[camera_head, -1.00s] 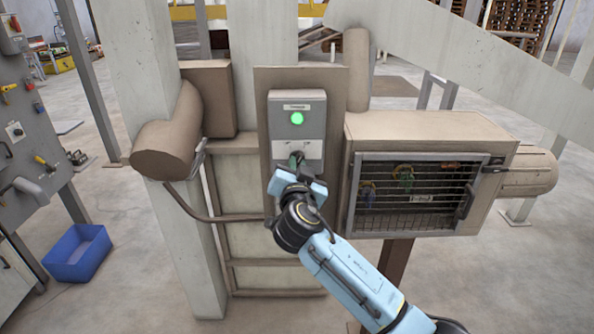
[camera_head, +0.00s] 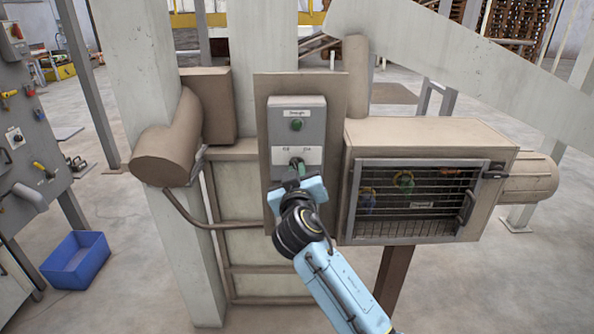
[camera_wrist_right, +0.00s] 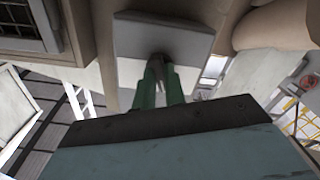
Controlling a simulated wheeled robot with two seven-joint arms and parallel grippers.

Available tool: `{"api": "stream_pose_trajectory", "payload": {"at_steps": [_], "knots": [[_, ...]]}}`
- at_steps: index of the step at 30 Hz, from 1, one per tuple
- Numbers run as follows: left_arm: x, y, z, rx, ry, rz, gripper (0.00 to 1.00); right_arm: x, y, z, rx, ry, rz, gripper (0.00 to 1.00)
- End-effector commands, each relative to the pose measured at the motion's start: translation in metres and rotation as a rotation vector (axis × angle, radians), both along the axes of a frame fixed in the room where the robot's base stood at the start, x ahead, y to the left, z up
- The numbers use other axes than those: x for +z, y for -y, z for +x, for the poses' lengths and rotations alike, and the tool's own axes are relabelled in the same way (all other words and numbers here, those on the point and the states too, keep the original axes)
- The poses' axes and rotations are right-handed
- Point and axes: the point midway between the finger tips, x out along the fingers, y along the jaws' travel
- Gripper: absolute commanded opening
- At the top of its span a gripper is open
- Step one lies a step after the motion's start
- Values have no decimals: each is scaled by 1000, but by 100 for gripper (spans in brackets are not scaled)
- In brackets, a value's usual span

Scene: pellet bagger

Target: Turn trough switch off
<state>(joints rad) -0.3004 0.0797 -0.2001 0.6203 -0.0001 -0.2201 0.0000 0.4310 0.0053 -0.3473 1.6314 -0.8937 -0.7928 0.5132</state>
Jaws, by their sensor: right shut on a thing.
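The trough switch box (camera_head: 312,130) is a grey panel on a brown backing plate in the middle of the head view. Its round green lamp (camera_head: 297,125) is dark. Below the lamp is a white label plate with the switch knob (camera_head: 297,162). My right gripper (camera_head: 299,172) is at the knob, shut on it, and hides most of it. In the right wrist view, the green fingers (camera_wrist_right: 161,85) close together at the dark knob against the grey box (camera_wrist_right: 165,35). My left gripper is not in view.
A brown cabinet with a wire-mesh door (camera_head: 415,200) stands just right of the switch box. A brown cylinder and a bent pipe (camera_head: 205,210) are to the left. A blue bin (camera_head: 77,260) sits on the floor at far left.

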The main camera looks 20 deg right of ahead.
Motion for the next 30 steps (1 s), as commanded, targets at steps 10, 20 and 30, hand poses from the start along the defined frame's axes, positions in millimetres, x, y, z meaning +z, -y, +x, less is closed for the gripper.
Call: {"api": "stream_pose_trajectory", "payload": {"at_steps": [10, 20, 30], "knots": [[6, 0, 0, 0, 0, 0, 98, -1, 0, 0, -1, -40, -131, 0], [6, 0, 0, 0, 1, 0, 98, -1, 0, 0, 0, -45, -154, 0], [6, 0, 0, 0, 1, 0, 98, -1, 0, 0, 0, -45, -154, 29]]}}
